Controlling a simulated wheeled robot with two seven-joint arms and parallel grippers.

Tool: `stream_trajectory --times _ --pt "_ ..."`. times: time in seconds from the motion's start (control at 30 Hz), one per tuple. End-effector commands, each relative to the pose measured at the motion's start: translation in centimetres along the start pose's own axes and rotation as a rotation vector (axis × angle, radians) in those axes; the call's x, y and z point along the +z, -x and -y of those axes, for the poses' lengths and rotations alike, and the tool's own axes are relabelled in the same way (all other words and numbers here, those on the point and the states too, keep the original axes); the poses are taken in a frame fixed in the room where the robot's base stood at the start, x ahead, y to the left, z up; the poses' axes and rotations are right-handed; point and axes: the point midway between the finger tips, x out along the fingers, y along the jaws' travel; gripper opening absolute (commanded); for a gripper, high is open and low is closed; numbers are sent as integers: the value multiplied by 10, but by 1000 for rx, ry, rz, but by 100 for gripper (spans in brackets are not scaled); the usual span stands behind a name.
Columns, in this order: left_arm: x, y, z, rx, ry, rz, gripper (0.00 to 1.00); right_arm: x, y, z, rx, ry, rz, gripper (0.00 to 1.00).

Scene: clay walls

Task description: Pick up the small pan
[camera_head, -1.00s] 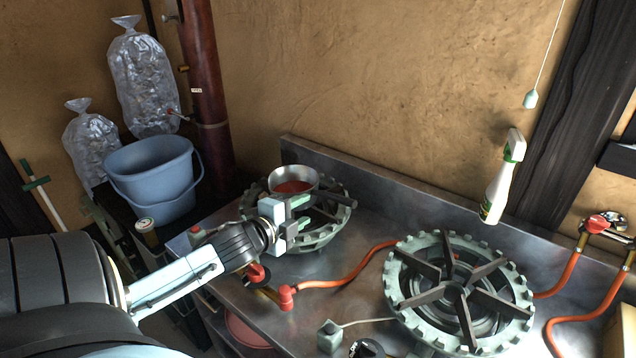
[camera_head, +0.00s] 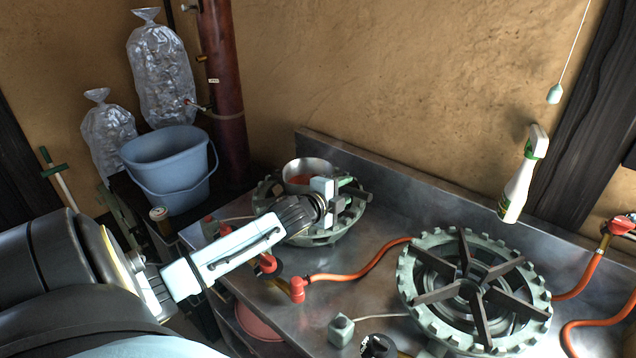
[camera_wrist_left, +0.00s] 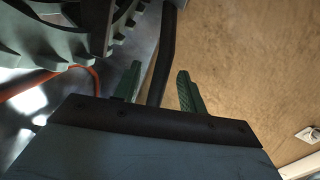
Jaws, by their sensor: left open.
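The small pan (camera_head: 303,170) is a round metal pan with a reddish inside. It sits on the far burner (camera_head: 310,235) by the wall in the head view. My left gripper (camera_head: 348,186) is at the pan's right side, over the burner, and partly covers the pan. In the left wrist view, the two green fingers (camera_wrist_left: 159,80) are open. My right gripper is out of view.
A second burner (camera_head: 475,290) stands nearer on the steel counter (camera_head: 385,250), with an orange hose (camera_head: 365,262) between. A spray bottle (camera_head: 518,180) is at the right by the wall. A blue bucket (camera_head: 170,170) and clear bags (camera_head: 163,75) are at the left.

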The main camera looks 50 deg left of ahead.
Motion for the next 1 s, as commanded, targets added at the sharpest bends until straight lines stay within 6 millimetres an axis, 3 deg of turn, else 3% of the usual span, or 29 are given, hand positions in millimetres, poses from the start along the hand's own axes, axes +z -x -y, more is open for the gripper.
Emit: stream_trajectory --times 0.13,0.43,0.73,1.0 --pt "0 -14 0 -1 -2 1 41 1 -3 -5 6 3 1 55" --pt "0 -16 0 0 -2 0 40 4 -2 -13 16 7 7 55" --pt "0 -16 0 0 -2 0 1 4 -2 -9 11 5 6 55" --pt "0 -16 2 -4 -5 -1 0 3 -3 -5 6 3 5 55"
